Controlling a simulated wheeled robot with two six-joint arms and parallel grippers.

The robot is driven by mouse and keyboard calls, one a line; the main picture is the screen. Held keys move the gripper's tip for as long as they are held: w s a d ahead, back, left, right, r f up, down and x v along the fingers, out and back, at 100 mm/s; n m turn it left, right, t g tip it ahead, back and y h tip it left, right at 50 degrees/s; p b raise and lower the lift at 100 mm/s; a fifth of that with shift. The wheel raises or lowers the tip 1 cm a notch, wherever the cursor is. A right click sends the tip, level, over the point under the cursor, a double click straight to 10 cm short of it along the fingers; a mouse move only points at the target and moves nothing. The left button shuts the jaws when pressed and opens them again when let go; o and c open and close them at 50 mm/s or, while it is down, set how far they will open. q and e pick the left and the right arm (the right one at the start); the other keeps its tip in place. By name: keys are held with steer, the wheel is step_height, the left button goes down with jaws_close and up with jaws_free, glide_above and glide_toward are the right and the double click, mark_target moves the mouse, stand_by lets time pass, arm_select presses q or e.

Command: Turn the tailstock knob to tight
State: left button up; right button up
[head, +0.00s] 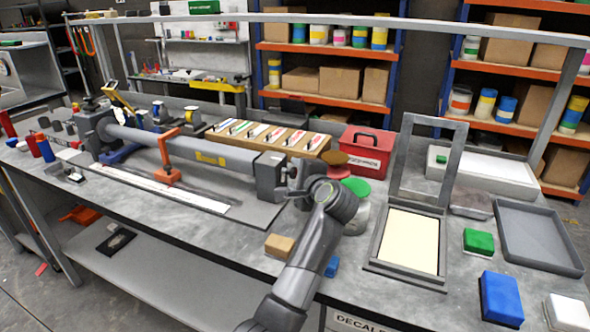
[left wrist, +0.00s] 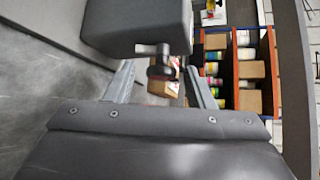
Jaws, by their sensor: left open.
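The tailstock (head: 268,176) is a dark grey block at the right end of the long grey tube (head: 190,147) on the bench. In the left wrist view the tailstock (left wrist: 135,25) fills the upper left. A small dark knob (left wrist: 161,70) with a short stem sticks out from it. My left gripper (head: 300,178) is beside the tailstock's right end. In the left wrist view its two fingers are apart, one on each side of the knob, and no clear contact shows. In the head view my wrist mostly hides the knob. My right gripper is not in view.
An orange clamp stand (head: 167,160) stands at the tube. A red box (head: 364,152), round colored lids (head: 355,187) and a framed screen (head: 409,240) are close to my left arm. A tan block (head: 280,245) lies near the bench's front edge. Shelves stand behind.

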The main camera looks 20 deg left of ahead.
arm_select(q)
steer(key=shift+w+a, duration=0.2)
steer(key=shift+c, duration=0.3)
steer(key=c, duration=0.9)
steer(key=shift+r+m+g+p, duration=0.3)
steer(key=shift+m+g+p, duration=0.15)
steer(key=shift+p, duration=0.6)
steer(key=shift+w+m+g+h+p, duration=0.1)
steer(key=shift+m+g+h+p, duration=0.25)
steer(key=shift+g+p, duration=0.35)
steer(key=shift+m+g+h+p, duration=0.25)
steer(key=shift+m+g+p, duration=0.3)
steer(key=shift+p, duration=0.35)
steer(key=shift+w+m+g+p, duration=0.1)
steer(key=shift+m+g+p, duration=0.3)
steer(key=shift+g, duration=0.3)
steer(key=shift+f, duration=0.1)
